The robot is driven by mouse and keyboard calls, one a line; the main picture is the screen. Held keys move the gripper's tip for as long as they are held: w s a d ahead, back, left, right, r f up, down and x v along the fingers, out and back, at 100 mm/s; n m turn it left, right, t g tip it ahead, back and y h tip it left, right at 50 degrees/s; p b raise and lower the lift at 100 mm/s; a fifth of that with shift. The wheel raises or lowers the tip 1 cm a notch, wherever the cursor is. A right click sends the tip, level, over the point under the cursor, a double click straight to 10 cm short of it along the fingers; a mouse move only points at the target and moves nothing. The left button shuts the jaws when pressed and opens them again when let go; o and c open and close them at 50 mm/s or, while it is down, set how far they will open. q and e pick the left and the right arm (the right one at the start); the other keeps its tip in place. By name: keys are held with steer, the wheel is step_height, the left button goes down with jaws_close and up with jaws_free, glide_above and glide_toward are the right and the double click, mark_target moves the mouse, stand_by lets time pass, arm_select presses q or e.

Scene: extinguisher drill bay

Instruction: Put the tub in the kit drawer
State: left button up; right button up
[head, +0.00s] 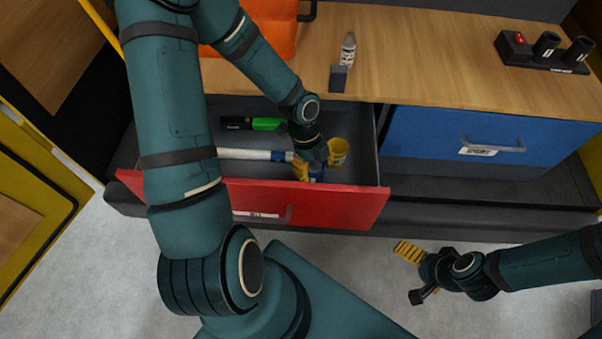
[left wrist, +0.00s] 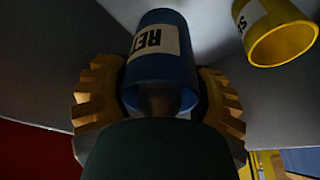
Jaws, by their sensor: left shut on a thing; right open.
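A blue tub (left wrist: 160,62) with a white label, partly readable as "RET", sits between the yellow fingers of my left gripper (left wrist: 158,98) in the left wrist view. In the head view my left gripper (head: 314,166) reaches down into the open red-fronted drawer (head: 345,205), shut on the blue tub (head: 317,174). I cannot tell whether the tub touches the drawer floor. The drawer's label is too small to read. My right gripper (head: 412,276) is open and empty, in front of the cabinet at lower right.
A yellow cup (head: 339,149), also in the left wrist view (left wrist: 283,38), is close beside the blue tub. A green-and-black item (head: 253,124) and a white tube (head: 245,154) lie in the drawer. A blue drawer (head: 485,137) is shut. A bottle (head: 348,50) stands on the counter.

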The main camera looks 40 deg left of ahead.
mark_target(314, 180)
arm_select(q)
steer(key=shift+f+b, duration=0.85)
steer(key=shift+f, duration=2.05)
steer(key=shift+f, duration=0.2)
steer(key=o, duration=1.4)
steer(key=p+v, duration=0.4)
steer(key=v, duration=0.7)
steer(key=shift+a+r, duration=0.15)
steer(key=shift+r, duration=0.55)
